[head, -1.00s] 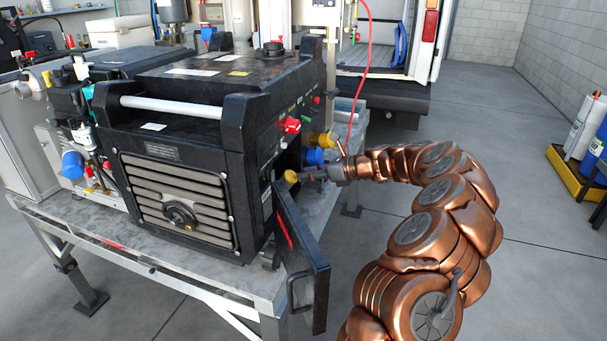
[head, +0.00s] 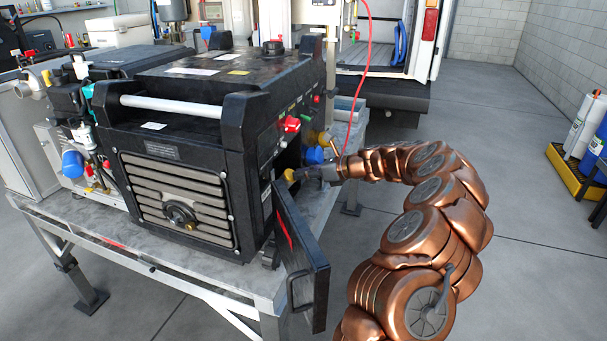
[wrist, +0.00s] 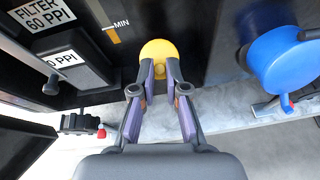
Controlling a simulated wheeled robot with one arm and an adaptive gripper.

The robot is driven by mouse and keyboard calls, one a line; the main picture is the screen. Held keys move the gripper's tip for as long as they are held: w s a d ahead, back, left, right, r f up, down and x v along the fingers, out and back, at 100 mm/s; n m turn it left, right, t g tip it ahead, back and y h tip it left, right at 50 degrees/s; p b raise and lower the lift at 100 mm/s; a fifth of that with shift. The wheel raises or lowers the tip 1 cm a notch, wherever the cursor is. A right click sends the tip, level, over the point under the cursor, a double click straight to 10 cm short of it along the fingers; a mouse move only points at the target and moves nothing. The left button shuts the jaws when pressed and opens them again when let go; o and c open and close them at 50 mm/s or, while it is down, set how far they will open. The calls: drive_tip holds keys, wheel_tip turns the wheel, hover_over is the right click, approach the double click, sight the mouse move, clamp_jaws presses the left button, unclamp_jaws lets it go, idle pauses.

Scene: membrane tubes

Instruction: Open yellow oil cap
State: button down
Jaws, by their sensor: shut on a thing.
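The yellow oil cap (wrist: 158,49) is at the top middle of the wrist view, below the "MIN" mark. In the head view the yellow cap (head: 289,175) shows small at the machine's open side. My gripper (wrist: 160,76) has its two fingers at the cap's near side, one on the left and one on the right, shut on it. In the head view my gripper (head: 305,174) reaches in from the right at the cap. The fingers hide part of the cap, and I cannot tell whether it is still seated.
A large blue cap (wrist: 283,62) is close on the right of the wrist view. The open black door (head: 300,257) stands below and in front of my gripper. A red knob (head: 291,124) is above.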

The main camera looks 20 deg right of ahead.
drive_tip(key=r+p, duration=0.1)
drive_tip(key=p, duration=0.1)
drive_tip(key=shift+g+p, duration=0.3)
drive_tip(key=g+h+p, duration=0.1)
drive_tip(key=p, duration=0.2)
drive_tip(key=r+g+h+p, duration=0.1)
drive_tip(key=p, duration=0.3)
drive_tip(key=h+p, duration=0.1)
drive_tip(key=p, duration=0.2)
drive_tip(key=shift+w+a+r+g, duration=0.2)
drive_tip(key=shift+w+r+g, duration=0.05)
drive_tip(key=shift+r+g, duration=0.15)
drive_tip(key=shift+f, duration=0.1)
drive_tip(key=c, duration=1.2)
unclamp_jaws()
drive_tip(key=v, duration=1.2)
